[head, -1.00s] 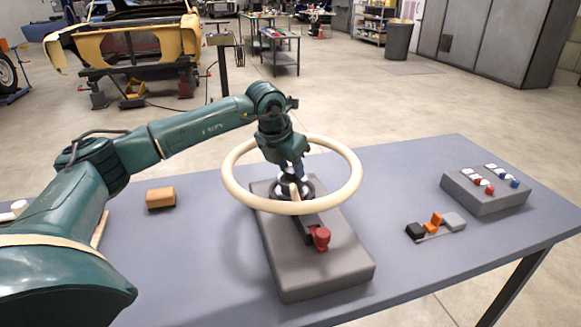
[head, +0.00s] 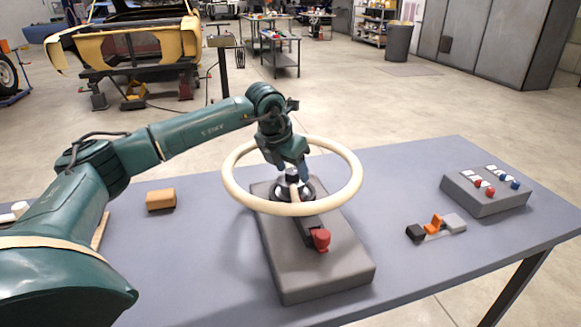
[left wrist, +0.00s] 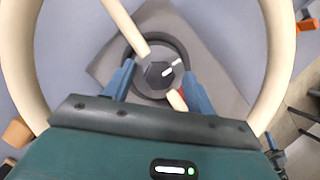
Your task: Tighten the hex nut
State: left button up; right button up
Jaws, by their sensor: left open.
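The hex nut (head: 292,176) is a dark piece at the middle of a cream steering wheel (head: 232,155). In the left wrist view the nut (left wrist: 158,75) carries a white mark and sits inside a black ring-shaped hub (left wrist: 136,86). My left gripper (head: 291,170) is open over the hub, pointing down inside the wheel's rim. In the left wrist view its two blue fingers (left wrist: 158,69) stand apart on either side of the nut. I cannot tell whether they touch it. My right gripper is not in view.
The wheel stands on a grey base block (head: 325,276) with a red part (head: 320,240) in front. An orange block (head: 160,199) lies left. A small black, orange and grey item (head: 436,227) and a grey box with coloured pegs (head: 486,193) are right. Bare tabletop lies between.

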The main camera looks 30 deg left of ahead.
pick_arm(q)
jog(key=shift+r, duration=0.1)
jog(key=v, duration=1.3)
jog(key=shift+b, duration=0.3)
